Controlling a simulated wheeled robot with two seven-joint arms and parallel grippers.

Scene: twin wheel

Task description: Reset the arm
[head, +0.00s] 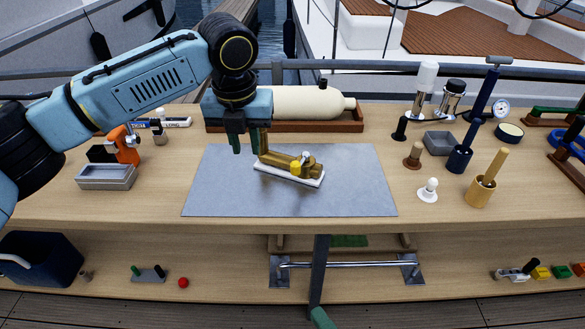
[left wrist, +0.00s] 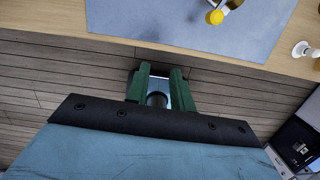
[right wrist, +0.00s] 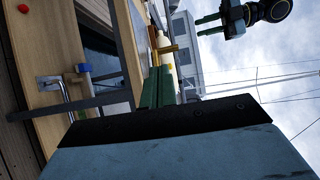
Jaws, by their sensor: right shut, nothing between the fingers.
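My left gripper (head: 243,145) hangs fingers-down over the back left of the grey mat (head: 225,195). In the left wrist view its green fingers (left wrist: 160,75) are apart, with no held thing visible between them. A brass fitting with a yellow cap (head: 295,168) lies on a white base to its right; from the head view I cannot tell the depth gap between them. My right gripper's green fingers (right wrist: 157,75) are shut and empty in the right wrist view. A green tip (head: 322,318) at the bottom of the head view seems to be its fingertips, in front of the bench.
A cream cylinder (head: 295,102) lies in a wooden cradle at the back. A grey tray (head: 106,177) and an orange tool (head: 126,145) are at left. A blue pump (head: 476,118), a wooden mallet (head: 487,178) and several small items crowd the right. A metal rail (head: 345,264) is below the bench top.

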